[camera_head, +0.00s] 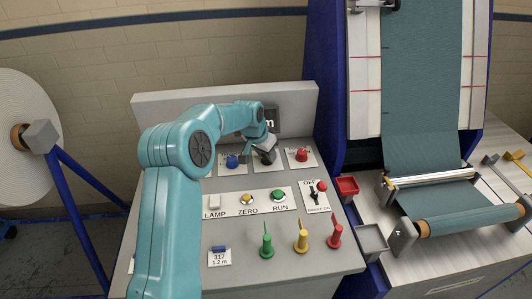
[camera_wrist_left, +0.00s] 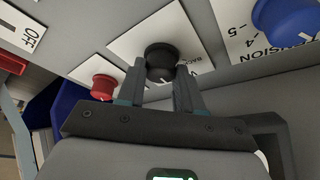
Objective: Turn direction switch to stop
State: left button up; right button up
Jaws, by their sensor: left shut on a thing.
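The direction switch is a black round knob (camera_wrist_left: 160,62) on a white plate (camera_wrist_left: 130,42) in the left wrist view. My left gripper (camera_wrist_left: 160,85) is shut on this knob, with one finger on each side. In the head view my left gripper (camera_head: 262,150) reaches the same plate on the panel, and the gripper partly hides the knob there. The white pointer line on the knob shows only in part, and the plate's lettering is mostly covered, so the setting cannot be read. My right gripper is not in view.
A blue tension knob (camera_head: 232,161) is left of the switch and a red knob (camera_head: 302,155) is right. Fabric rollers (camera_head: 465,207) stand at right.

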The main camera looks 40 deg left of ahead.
pick_arm(q)
jog(key=o, duration=1)
jog(key=shift+w, duration=0.1)
jog(key=shift+o, duration=0.2)
jog(key=b+v, duration=0.1)
jog(key=v, duration=1.5)
jog(key=shift+d+r, duration=0.1)
jog(key=shift+r, duration=0.1)
